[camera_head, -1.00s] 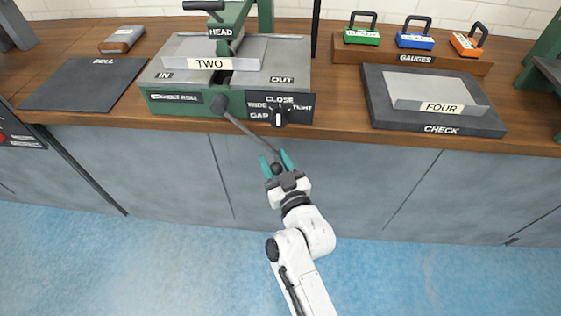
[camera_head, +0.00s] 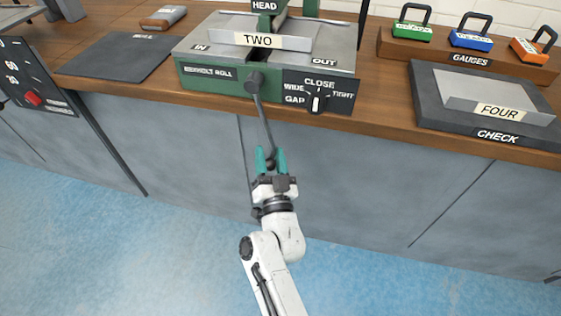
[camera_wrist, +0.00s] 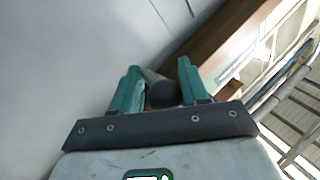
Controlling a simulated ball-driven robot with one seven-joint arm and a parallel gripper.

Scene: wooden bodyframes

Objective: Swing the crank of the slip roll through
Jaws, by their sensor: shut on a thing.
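The slip roll (camera_head: 215,80) is a green and grey machine on the wooden bench, with a plate labelled TWO (camera_head: 262,41) on its top. Its crank (camera_head: 262,112) is a dark bar that hangs from a hub on the front face, nearly straight down and slightly to the right. My gripper (camera_head: 271,160) is shut on the crank's dark round knob, in front of the grey cabinet. In the wrist view the knob (camera_wrist: 163,92) sits between the teal fingers. The gap dial (camera_head: 317,102) on the front panel has its pointer upward, near CLOSE.
On the right are a dark CHECK plate (camera_head: 440,110) with the FOUR sheet (camera_head: 470,92), and a GAUGES rack (camera_head: 400,48) with several coloured padlock-shaped gauges. The blue floor before the cabinet is clear.

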